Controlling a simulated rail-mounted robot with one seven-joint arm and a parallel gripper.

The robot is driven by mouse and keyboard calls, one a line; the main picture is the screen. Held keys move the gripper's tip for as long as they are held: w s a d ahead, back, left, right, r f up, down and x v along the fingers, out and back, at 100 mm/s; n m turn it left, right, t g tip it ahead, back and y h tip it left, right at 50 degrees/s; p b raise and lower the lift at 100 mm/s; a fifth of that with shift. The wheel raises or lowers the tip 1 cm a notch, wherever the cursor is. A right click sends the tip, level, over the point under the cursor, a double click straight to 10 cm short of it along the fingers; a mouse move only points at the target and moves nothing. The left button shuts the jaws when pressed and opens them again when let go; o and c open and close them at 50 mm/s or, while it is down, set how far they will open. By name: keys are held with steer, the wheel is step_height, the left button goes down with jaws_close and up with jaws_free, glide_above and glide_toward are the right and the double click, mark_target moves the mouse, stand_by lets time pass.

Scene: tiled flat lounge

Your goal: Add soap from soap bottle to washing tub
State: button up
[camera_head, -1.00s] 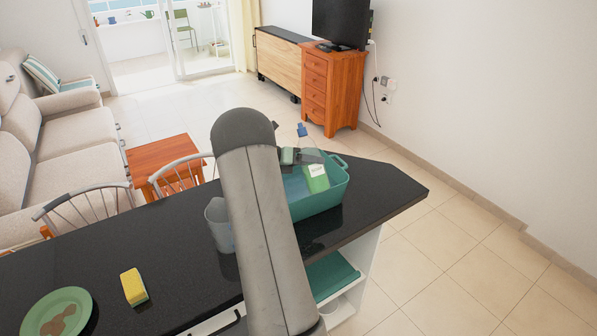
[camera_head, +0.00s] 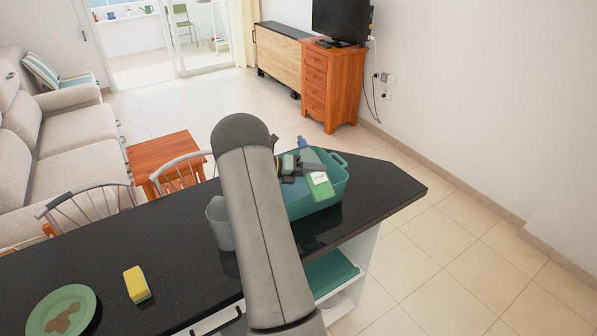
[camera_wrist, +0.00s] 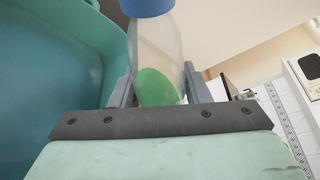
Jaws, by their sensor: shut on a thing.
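The soap bottle (camera_head: 319,186) is clear, with a blue cap, a green and white label and green liquid inside. My gripper (camera_head: 297,163) is shut on it and holds it over the teal washing tub (camera_head: 341,166) on the dark counter. In the head view the bottle leans, cap to the upper left. In the wrist view the bottle (camera_wrist: 153,45) is between my two fingers (camera_wrist: 158,90), with its blue cap at the top edge and the tub (camera_wrist: 55,95) to the left. My arm hides the left part of the tub. I cannot tell whether soap flows.
A grey cup (camera_head: 218,228) stands on the counter (camera_head: 180,245) left of my arm. A yellow sponge (camera_head: 137,284) and a green plate (camera_head: 50,300) with brown stains lie at the left. The counter's corner and right edge are close to the tub.

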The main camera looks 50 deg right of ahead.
steer(key=shift+s+a+f+n+g+p, duration=0.15)
steer(key=shift+s+f+n+p, duration=0.1)
steer(key=shift+f+n+p, duration=0.2)
steer(key=shift+s+a+f+n+g+p, duration=0.1)
steer(key=shift+s+f+n+g+p, duration=0.1)
steer(key=shift+f+n+p, duration=0.2)
stand_by(2.0)
steer(key=shift+s+a+r+n+g+p, duration=0.1)
steer(key=shift+s+n+g+p, duration=0.2)
steer(key=shift+n, duration=0.25)
stand_by(1.8)
steer(key=shift+s+r+n+g+h, duration=0.1)
steer(key=shift+r+n+g+h, duration=0.3)
steer(key=shift+r+n, duration=0.45)
stand_by(2.0)
